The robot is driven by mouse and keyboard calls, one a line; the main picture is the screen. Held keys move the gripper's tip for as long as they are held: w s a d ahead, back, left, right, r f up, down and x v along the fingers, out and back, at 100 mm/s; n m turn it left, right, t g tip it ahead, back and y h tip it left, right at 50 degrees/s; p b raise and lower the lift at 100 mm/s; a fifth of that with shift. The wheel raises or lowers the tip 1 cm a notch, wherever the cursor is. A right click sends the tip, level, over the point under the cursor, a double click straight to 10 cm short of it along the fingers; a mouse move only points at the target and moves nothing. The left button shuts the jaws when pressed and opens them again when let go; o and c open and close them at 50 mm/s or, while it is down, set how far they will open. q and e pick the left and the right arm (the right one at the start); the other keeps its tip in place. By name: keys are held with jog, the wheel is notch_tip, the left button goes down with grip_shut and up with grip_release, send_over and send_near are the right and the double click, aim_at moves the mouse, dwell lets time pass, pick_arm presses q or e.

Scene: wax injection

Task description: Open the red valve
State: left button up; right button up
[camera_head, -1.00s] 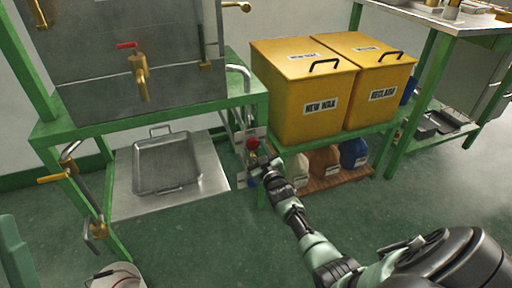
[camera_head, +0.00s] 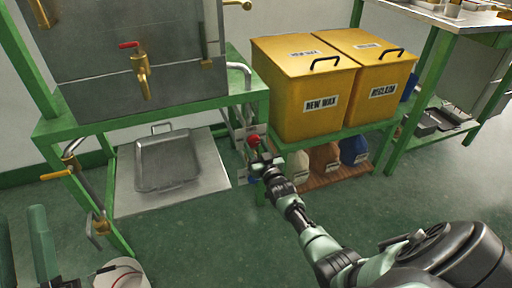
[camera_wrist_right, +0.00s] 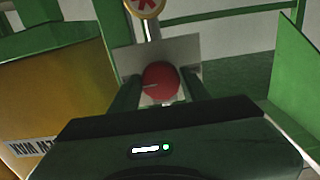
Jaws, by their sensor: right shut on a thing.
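The red valve is a round red knob (camera_head: 254,140) on a small panel beside the green stand's right leg, low between the stand and the yellow bins. My right gripper (camera_head: 262,162) reaches it from the front. In the right wrist view the red knob (camera_wrist_right: 160,79) sits between the two fingers of my right gripper (camera_wrist_right: 158,88), which is shut on it. The fingers hide the knob's sides. Part of my left arm shows at the lower left; its gripper cannot be made out.
A white bucket (camera_head: 122,272) is at front left. Open floor lies in front.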

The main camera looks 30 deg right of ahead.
jog(key=shift+f, duration=0.1)
jog(key=o, duration=1.4)
jog(key=shift+c, duration=0.2)
jog(key=shift+s, duration=0.15)
jog(key=p+v, duration=0.1)
jog(key=v, duration=0.2)
jog(key=shift+p, duration=0.4)
jog(key=p, duration=0.2)
send_near(254, 144)
pick_arm(q)
jog(key=w+a+f+g+y, duration=0.1)
jog(key=w+f+g+y, duration=0.1)
jog(key=f+g, duration=0.6)
notch_tip(254, 144, down, 6)
jog(key=shift+w+r+y, duration=0.1)
jog(key=shift+w+y, duration=0.3)
jog(key=shift+w, duration=0.35)
pick_arm(e)
jog(key=shift+d+f, duration=0.1)
jog(key=shift+d, duration=0.1)
jog(key=shift+a, duration=0.1)
